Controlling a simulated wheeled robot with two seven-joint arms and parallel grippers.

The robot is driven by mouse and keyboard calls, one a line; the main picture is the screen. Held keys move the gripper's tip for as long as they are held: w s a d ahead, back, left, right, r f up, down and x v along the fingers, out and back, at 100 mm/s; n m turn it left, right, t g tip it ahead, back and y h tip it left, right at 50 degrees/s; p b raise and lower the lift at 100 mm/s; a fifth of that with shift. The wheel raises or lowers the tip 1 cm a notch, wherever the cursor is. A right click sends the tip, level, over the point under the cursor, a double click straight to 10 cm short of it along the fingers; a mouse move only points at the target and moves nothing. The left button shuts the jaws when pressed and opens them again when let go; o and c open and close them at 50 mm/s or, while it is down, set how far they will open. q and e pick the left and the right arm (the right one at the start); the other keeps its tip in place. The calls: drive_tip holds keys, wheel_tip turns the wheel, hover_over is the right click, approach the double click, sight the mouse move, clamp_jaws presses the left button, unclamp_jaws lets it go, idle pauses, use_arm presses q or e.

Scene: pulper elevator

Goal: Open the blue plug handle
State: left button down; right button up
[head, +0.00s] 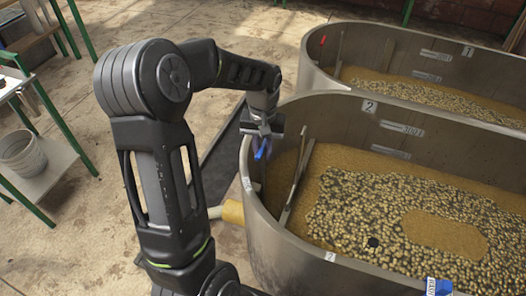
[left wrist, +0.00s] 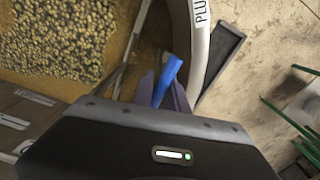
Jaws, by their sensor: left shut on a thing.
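The blue plug handle (head: 261,149) is at the left wall of the nearer metal tank (head: 262,228), close to its rim. My left gripper (head: 259,140) reaches down to it from above and is shut on it. In the left wrist view the blue handle (left wrist: 167,80) lies between the two purple-grey fingers (left wrist: 163,92), beside the curved rim marked "PLU". The fingers hide part of the handle. My right gripper is in neither view.
The nearer tank holds beans in brown liquid (head: 400,215), with an upright metal divider (head: 295,185) near the handle. A second tank (head: 318,65) stands behind. A yellowish pipe (head: 232,212) leaves the tank's left side.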

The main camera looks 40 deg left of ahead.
use_arm(q)
drive_tip(key=c, duration=1.6)
unclamp_jaws()
wheel_tip(320, 180, up, 8)
drive_tip(key=shift+f, duration=0.15)
